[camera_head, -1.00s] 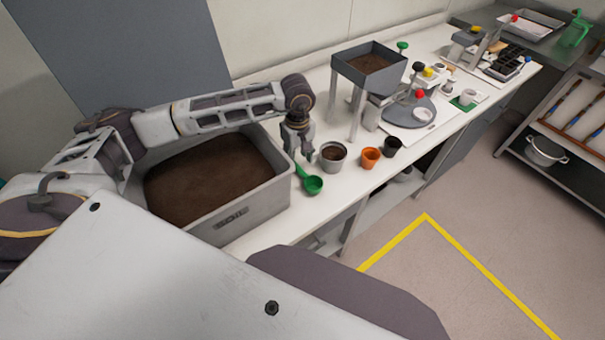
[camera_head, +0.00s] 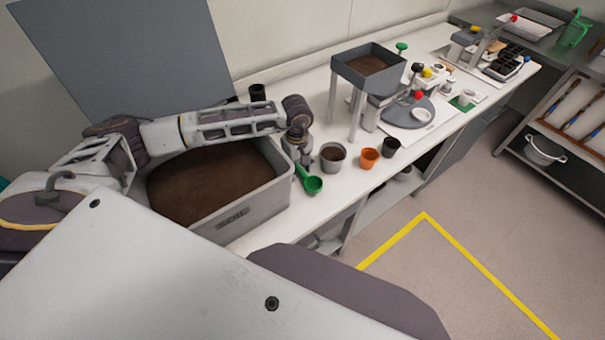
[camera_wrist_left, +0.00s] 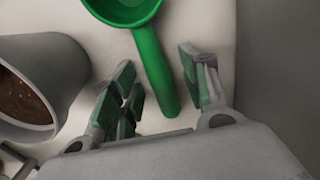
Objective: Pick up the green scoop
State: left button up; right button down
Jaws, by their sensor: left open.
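The green scoop (camera_head: 313,185) lies on the white bench, just right of the soil bin, with its bowl toward the front edge. In the left wrist view the scoop (camera_wrist_left: 149,50) has its bowl at the top and its handle running down between the two fingers. My left gripper (camera_head: 301,163) is low over the handle end, and in the left wrist view the open gripper (camera_wrist_left: 160,92) has a finger on each side of the handle. A gap shows on both sides of the handle. My right gripper is not in view.
The grey soil bin (camera_head: 262,207) stands close left of the scoop. A grey pot of soil (camera_head: 333,165) is close on the right, also in the left wrist view (camera_wrist_left: 62,62). An orange pot (camera_head: 369,158) and a black pot (camera_head: 391,148) stand further right.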

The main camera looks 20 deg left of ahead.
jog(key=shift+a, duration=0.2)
pick_arm(q)
jog(key=shift+c, duration=0.9)
grip_shut()
jog(key=shift+r, duration=0.15)
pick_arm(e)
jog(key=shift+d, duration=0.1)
